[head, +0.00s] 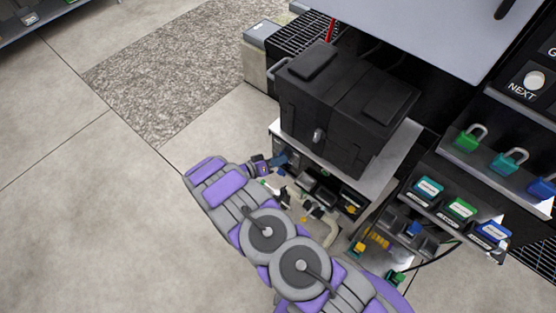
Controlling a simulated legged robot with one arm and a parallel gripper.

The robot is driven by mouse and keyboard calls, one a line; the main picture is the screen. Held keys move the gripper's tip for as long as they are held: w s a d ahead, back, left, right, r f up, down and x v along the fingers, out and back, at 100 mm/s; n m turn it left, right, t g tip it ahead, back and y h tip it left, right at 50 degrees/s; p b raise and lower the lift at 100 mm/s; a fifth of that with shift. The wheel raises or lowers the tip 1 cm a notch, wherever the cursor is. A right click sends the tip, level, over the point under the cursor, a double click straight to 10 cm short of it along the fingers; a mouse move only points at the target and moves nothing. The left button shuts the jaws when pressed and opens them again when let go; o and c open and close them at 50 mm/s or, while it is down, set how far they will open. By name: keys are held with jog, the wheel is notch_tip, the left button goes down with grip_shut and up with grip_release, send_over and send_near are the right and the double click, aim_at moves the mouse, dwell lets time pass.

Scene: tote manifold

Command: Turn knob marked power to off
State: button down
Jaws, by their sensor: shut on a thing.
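My arm reaches up from the bottom of the head view and bends right at its end. My gripper (278,161) is at the left end of the rig below the black tote, small and partly lost against the dark parts. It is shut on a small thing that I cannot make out. I cannot pick out the knob marked power or read any power or off label. The low manifold (318,184) with dark blocks, yellow parts and hoses lies right of the gripper, partly behind my arm.
The black lidded tote (345,105) stands on a light shelf (385,172) just above the gripper. Green (467,138), teal (508,160) and blue (541,187) padlocks sit at the right, by a button marked NEXT (535,80). Open floor (80,230) lies left.

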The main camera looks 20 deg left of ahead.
jog(key=c, duration=1.1)
grip_release()
jog(key=shift+a, duration=0.35)
jog(key=shift+d, duration=0.15)
jog(key=p+v, duration=0.4)
jog(key=v, duration=1.3)
jog(key=shift+a, duration=0.25)
